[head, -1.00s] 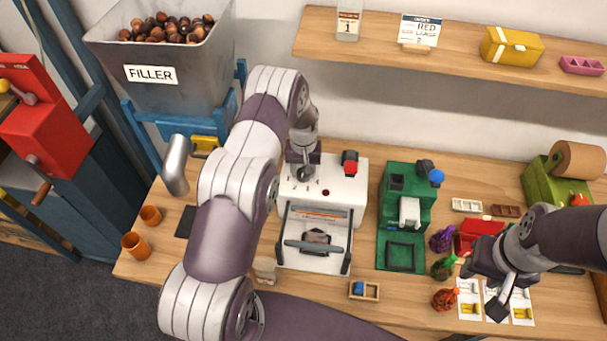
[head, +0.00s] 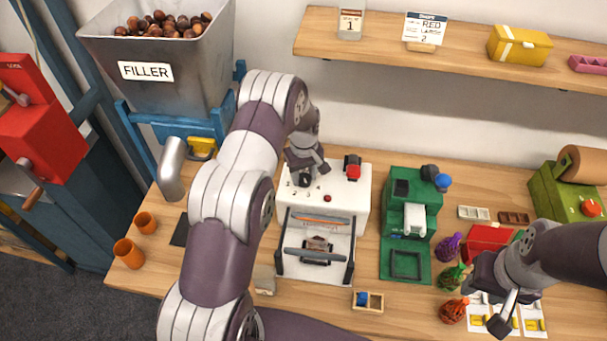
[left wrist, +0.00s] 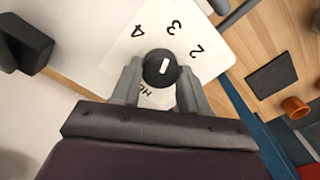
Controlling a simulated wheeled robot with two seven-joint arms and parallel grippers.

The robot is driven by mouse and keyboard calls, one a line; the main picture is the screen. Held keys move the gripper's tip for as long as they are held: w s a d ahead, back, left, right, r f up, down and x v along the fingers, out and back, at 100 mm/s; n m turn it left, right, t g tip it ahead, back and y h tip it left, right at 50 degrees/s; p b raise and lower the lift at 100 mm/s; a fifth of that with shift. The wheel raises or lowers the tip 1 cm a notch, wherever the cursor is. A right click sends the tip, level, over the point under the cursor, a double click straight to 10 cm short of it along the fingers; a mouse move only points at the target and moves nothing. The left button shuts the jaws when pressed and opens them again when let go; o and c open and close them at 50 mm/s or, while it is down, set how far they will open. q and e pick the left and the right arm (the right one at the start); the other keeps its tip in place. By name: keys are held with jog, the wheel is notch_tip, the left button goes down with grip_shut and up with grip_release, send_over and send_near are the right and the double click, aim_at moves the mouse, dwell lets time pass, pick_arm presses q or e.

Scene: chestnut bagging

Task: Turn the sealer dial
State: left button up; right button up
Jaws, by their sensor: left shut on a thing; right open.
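The sealer (head: 345,190) is a white machine on the table, with a sealing bar across its open front. Its round black dial (left wrist: 161,68), with a white mark, shows in the left wrist view among printed numbers 2, 3 and 4. My left gripper (left wrist: 160,80) is over the sealer's top and shut on the dial, one finger on each side. In the head view the left gripper (head: 305,178) hides part of the dial. My right gripper (head: 498,312) is open above the cards at the table's right front.
A green machine (head: 408,225) stands right of the sealer. Purple, green and orange bags (head: 453,310) lie near my right gripper. A small wooden tray (head: 375,308) sits in front. Orange cups (head: 128,252) and the filler hopper (head: 160,70) are left.

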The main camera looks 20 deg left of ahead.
aim_at(304, 178)
pick_arm(q)
jog(key=o, duration=0.8)
jog(key=shift+o, duration=1.3)
jog(key=shift+s, duration=0.1)
jog(key=shift+d+r, duration=0.1)
jog(key=shift+r+b, duration=0.3)
jog(key=shift+r, duration=0.05)
notch_tip(304, 178, up, 12)
jog(key=b, duration=0.3)
